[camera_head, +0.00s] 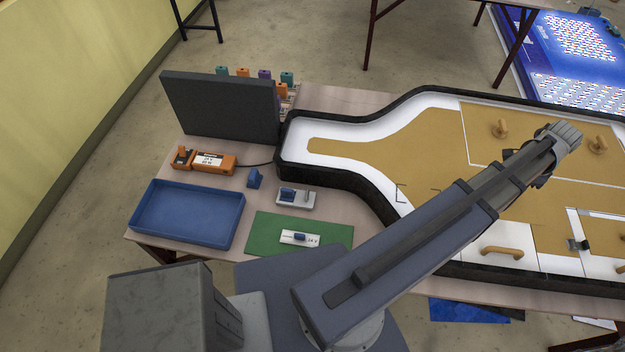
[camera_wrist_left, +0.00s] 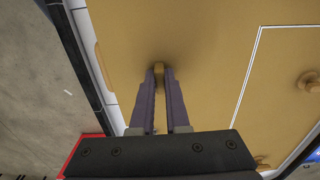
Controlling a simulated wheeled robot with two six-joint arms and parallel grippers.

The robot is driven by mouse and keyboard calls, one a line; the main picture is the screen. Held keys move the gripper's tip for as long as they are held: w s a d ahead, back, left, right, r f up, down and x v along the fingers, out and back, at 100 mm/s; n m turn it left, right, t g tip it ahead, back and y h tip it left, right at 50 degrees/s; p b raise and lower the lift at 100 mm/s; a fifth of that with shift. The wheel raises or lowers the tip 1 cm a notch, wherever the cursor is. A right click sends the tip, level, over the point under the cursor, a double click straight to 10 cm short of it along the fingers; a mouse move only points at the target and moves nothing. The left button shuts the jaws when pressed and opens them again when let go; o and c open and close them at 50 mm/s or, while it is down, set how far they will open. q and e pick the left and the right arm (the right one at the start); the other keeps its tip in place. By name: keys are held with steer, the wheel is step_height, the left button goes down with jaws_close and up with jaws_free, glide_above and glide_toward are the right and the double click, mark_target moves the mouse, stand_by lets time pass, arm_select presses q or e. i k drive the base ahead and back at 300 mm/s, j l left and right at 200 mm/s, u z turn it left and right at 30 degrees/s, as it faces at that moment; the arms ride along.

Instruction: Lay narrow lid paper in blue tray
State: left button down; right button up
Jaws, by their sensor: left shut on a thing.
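The blue tray (camera_head: 190,240) is empty and sits at the table's left front corner. Tan paper-like sheeting (camera_head: 400,150) covers the lightbox, with white lines dividing it into sections; I cannot tell which piece is the narrow lid paper. My left arm reaches across to the right over the lightbox, and its fingers are hidden in the head view. In the left wrist view my left gripper (camera_wrist_left: 160,78) is shut on a small tan knob (camera_wrist_left: 159,68) standing on the tan surface (camera_wrist_left: 210,50). My right gripper is not in view.
Other knobs (camera_head: 500,128) and a curved handle (camera_head: 502,252) stand on the lightbox. A dark upright panel (camera_head: 222,108), an orange device (camera_head: 212,162), a small blue-topped device (camera_head: 295,197) and a green mat (camera_head: 335,236) surround the tray. The lightbox has a raised black rim (camera_head: 360,193).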

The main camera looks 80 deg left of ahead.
mark_target(189, 216)
steer(key=k+j+u, duration=0.35)
steer(key=k, duration=0.4)
steer(key=k+j+u, duration=0.4)
steer(key=k+j, duration=0.25)
steer(key=k+j+u, duration=0.35)
steer(key=k+j, duration=0.25)
steer(key=j, duration=0.35)
